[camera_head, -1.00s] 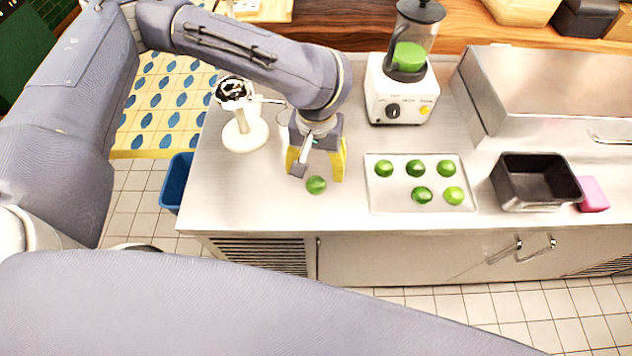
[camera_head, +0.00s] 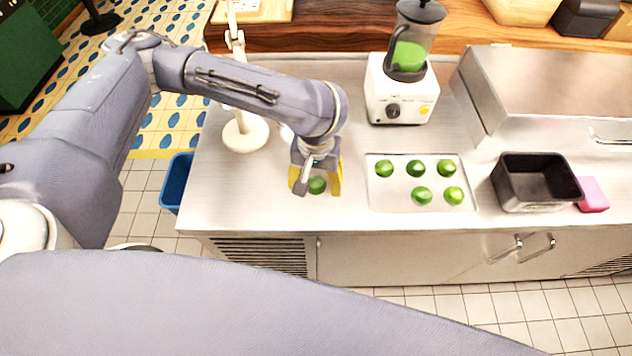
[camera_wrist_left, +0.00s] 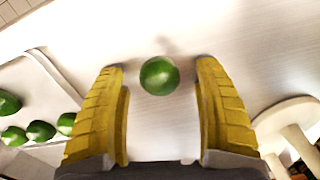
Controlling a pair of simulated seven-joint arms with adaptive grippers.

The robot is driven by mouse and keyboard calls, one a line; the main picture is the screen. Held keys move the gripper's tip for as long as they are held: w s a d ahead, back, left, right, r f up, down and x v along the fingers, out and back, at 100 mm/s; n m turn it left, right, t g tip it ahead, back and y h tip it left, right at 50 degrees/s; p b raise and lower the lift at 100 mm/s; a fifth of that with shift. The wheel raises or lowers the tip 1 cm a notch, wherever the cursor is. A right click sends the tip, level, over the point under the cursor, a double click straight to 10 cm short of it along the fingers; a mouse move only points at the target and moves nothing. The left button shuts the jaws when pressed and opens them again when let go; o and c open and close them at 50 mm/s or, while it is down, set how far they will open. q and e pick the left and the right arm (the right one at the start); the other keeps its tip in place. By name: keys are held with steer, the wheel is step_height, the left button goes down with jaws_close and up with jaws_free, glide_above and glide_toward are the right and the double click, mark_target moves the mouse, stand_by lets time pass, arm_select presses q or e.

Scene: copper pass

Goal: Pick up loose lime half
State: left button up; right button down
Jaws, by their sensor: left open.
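The loose lime half (camera_head: 317,185) is a small green dome on the steel counter, left of the tray. My left gripper (camera_head: 316,190) is over it in the head view, with its yellow fingers on either side. In the left wrist view, the lime half (camera_wrist_left: 159,76) shows between and just beyond the open fingertips of my left gripper (camera_wrist_left: 160,72). There is clear space between the lime and each finger; no contact shows. My right gripper is not seen.
A pale tray (camera_head: 376,203) with several lime halves lies to the right. A white juicer stand (camera_head: 244,134) is left of the gripper. A blender (camera_head: 400,90), a black pan (camera_head: 536,183) and a pink block (camera_head: 592,195) are farther right. The counter's front left is clear.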

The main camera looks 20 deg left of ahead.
arm_select(q)
steer(key=shift+f, duration=0.1)
steer(key=c, duration=1)
steer(key=shift+o, duration=0.2)
